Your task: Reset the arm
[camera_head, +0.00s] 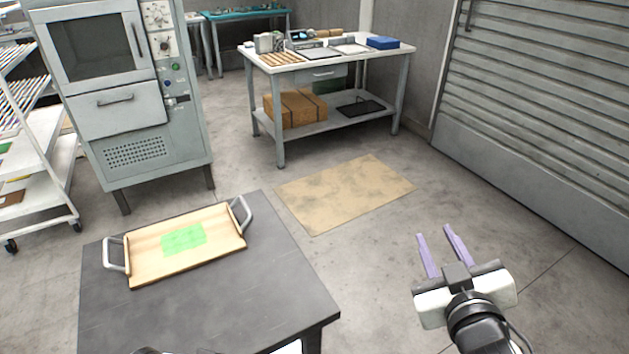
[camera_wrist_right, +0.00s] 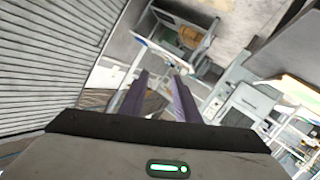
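My right gripper (camera_head: 443,254) is at the lower right of the head view, out over the bare floor to the right of the dark table. Its two purple fingers are apart with nothing between them. The fingers also show in the right wrist view (camera_wrist_right: 160,95), spread and empty. No buffing brush can be made out.
A dark table (camera_head: 200,320) stands at the lower left with a wooden tray (camera_head: 140,275) bearing a green patch (camera_head: 184,240). A brown mat (camera_head: 345,193) lies on the floor. A workbench (camera_head: 375,62), a grey cabinet machine (camera_head: 125,110) and a shutter (camera_head: 550,110) stand around. Floor beside my right gripper is clear.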

